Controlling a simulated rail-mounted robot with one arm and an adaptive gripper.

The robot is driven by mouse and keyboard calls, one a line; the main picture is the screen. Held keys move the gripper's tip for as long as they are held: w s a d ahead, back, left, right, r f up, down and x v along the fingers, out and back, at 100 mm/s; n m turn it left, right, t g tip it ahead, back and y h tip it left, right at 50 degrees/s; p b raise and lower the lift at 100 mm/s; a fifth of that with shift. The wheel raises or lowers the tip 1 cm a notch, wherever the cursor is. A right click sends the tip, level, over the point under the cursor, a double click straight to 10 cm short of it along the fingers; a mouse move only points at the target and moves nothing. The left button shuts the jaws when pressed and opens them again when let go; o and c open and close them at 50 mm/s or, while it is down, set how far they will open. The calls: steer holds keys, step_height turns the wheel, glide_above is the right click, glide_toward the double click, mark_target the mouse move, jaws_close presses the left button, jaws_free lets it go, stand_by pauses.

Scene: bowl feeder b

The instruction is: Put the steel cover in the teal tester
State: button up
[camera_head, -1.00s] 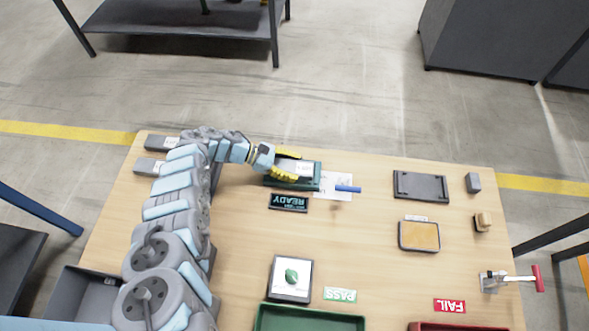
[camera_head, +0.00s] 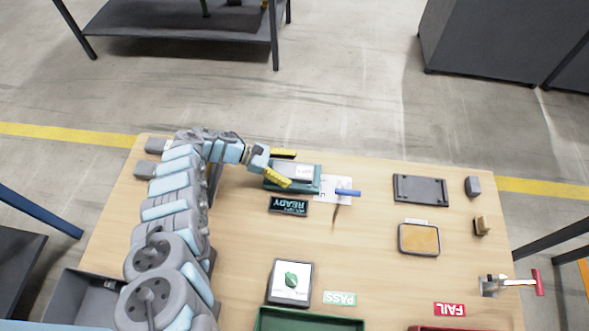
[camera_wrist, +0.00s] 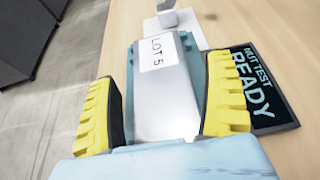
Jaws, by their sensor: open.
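The steel cover (camera_wrist: 165,105), a grey metal piece with a white "LOT 5" label, lies in the teal tester (camera_wrist: 194,70), between its side walls. In the head view the teal tester (camera_head: 312,187) stands near the table's far edge, with the white label showing on top. My gripper (camera_head: 293,169) has its two yellow fingers spread on either side of the tester's left part. In the wrist view the fingers of my gripper (camera_wrist: 170,108) stand apart from the cover, one to each side. The cover's near end is partly hidden by my gripper.
A "READY" display (camera_head: 289,204) stands just in front of the tester. A paper sheet (camera_head: 328,193) and a blue pen-like object (camera_head: 348,192) lie to its right. The table's middle is clear.

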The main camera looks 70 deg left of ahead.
steer(key=b+v, duration=0.2)
steer(key=v, duration=0.6)
steer(key=shift+s+a+b, duration=0.3)
steer(key=shift+b, duration=0.05)
steer(key=shift+s+a+r, duration=0.25)
steer(key=shift+s+r, duration=0.2)
steer(key=shift+s, duration=0.15)
